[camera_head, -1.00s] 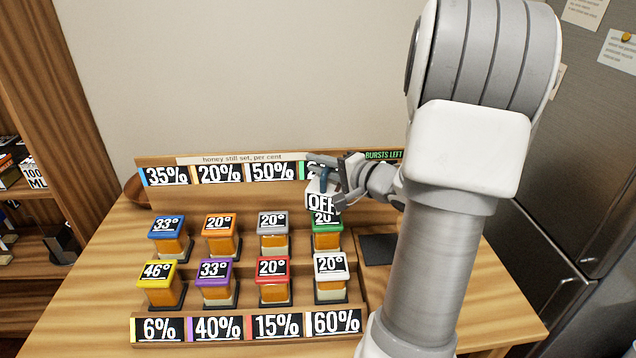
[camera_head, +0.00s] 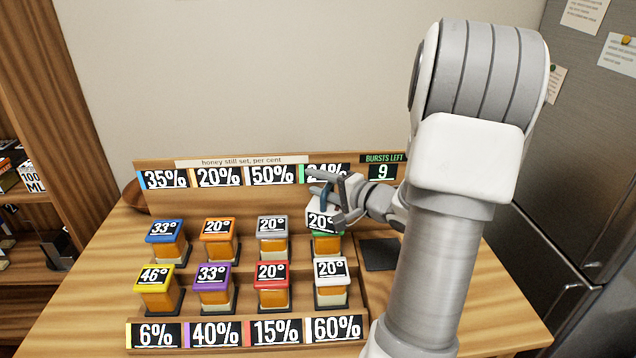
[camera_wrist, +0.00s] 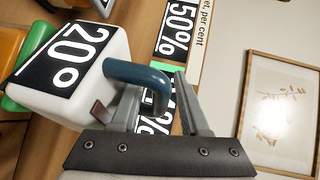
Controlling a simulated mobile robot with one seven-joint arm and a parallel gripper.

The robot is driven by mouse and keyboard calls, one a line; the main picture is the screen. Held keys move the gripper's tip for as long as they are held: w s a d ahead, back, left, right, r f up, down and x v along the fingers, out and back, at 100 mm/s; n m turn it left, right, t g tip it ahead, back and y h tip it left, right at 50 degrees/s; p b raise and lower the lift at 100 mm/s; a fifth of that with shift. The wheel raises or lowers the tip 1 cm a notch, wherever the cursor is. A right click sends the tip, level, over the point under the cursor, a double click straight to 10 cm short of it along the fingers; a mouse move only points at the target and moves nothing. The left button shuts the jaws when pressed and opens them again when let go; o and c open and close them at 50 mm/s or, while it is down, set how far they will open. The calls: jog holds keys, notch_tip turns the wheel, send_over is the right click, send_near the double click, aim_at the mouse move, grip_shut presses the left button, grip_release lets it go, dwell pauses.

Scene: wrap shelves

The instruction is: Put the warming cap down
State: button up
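The warming cap (camera_wrist: 85,75) is a white block with a curved blue handle (camera_wrist: 150,80) and a black display reading 20°. In the head view the cap (camera_head: 321,222) sits on the green-lidded jar (camera_head: 327,243) in the back row's right end, covering most of its lid. A bit of green also shows beside the cap in the wrist view. My gripper (camera_head: 330,190) is at the handle. In the wrist view its fingers (camera_wrist: 160,105) are spread on either side of the handle, with the sign showing through the gap. They appear open.
Several other honey jars with coloured lids stand in two rows on the wooden rack (camera_head: 200,255). Percent signs line the back board and front. A counter (camera_head: 380,171) reads 9 bursts left. A dark flat pad (camera_head: 380,254) lies right of the rack. A fridge stands at right.

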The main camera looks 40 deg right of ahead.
jog(key=shift+r, duration=0.1)
jog(key=p+v, duration=0.2)
jog(key=v, duration=1)
jog(key=shift+p, duration=0.3)
